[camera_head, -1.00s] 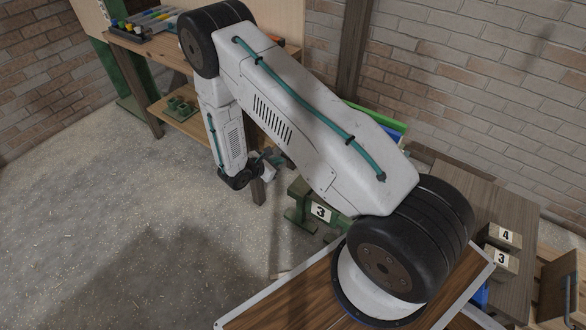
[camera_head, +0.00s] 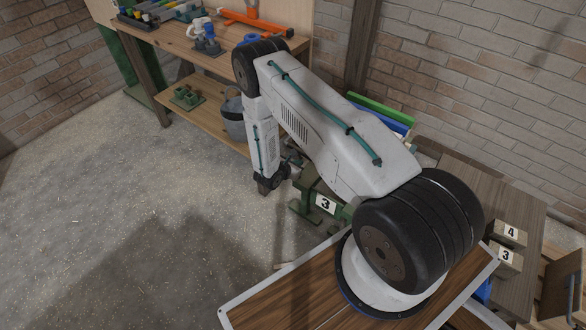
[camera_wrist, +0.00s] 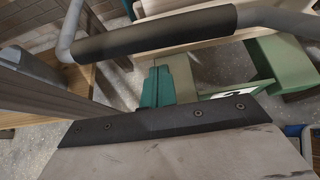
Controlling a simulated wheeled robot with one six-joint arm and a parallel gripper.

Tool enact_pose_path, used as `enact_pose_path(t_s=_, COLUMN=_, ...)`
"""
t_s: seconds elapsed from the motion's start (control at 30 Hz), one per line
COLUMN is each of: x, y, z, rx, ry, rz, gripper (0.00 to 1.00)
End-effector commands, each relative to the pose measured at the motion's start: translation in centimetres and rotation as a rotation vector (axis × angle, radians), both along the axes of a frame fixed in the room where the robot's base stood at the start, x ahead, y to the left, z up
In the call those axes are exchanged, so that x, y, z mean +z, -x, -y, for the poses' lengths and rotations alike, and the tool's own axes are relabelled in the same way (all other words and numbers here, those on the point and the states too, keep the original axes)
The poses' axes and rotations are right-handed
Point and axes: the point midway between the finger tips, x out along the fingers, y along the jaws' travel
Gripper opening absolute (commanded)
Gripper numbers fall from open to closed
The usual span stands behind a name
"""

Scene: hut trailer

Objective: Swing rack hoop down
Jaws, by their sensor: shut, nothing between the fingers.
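The hoop (camera_wrist: 150,33) is a grey bent tube with a dark sleeve, crossing the top of the wrist view. Green rack parts (camera_wrist: 280,65) show to its right and below. In the head view the green rack (camera_head: 305,205) with a number 3 plate stands behind my arm; I cannot make out the hoop there. My gripper (camera_wrist: 157,84) has teal fingers, shut and empty, just below the sleeve in the wrist view. I cannot tell whether they touch it. In the head view my wrist hangs low left of the rack, and the fingers are mostly hidden.
A wooden workbench (camera_head: 172,48) with tools stands at the back left, with a grey bucket (camera_head: 233,122) on its lower shelf. Blocks marked 4 (camera_head: 507,234) and 3 (camera_head: 504,258) sit on a brown surface at right. The floor (camera_head: 130,220) at left is clear.

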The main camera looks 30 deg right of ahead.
Motion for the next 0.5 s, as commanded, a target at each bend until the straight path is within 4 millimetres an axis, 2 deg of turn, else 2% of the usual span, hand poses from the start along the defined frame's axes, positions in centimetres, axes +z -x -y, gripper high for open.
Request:
enact_pose_path(t_s=0.03, x=0.8, y=-0.1, z=0.1, rx=-0.001, ry=0.000, rz=0.001, gripper=0.00)
enact_pose_path(t_s=0.2, x=2.1, y=-0.1, z=0.4, rx=-0.001, ry=0.000, rz=0.000, gripper=0.00)
enact_pose_path(t_s=0.5, x=2.3, y=-0.1, z=0.4, rx=-0.001, ry=-0.001, rz=-0.001, gripper=0.00)
